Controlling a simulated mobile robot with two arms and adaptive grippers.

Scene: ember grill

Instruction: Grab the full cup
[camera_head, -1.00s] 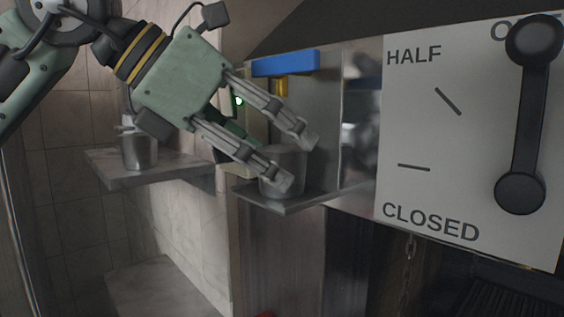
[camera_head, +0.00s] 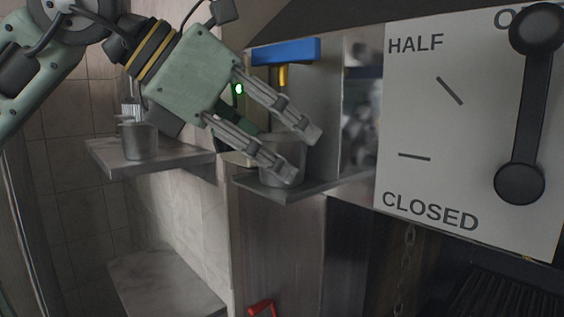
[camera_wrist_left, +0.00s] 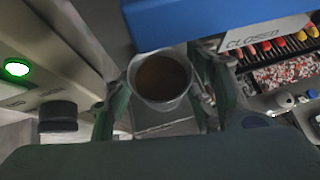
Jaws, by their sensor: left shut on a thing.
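A grey metal cup (camera_head: 290,153) stands on a small metal shelf (camera_head: 285,192) under a blue-handled tap. In the left wrist view the cup (camera_wrist_left: 160,78) is seen from above and holds dark brown liquid. My left gripper (camera_head: 296,157) is shut on the cup, one finger on each side of it. The fingers hide part of the cup in the head view, and I cannot tell whether its base touches the shelf. My right gripper is not in view.
The blue tap handle (camera_head: 285,52) is just above the gripper. Another metal cup (camera_head: 138,140) stands on a marble shelf (camera_head: 160,165) at the left. A sign panel (camera_head: 440,130) with a black lever (camera_head: 527,120) is on the right. A green light (camera_head: 239,89) glows behind the gripper.

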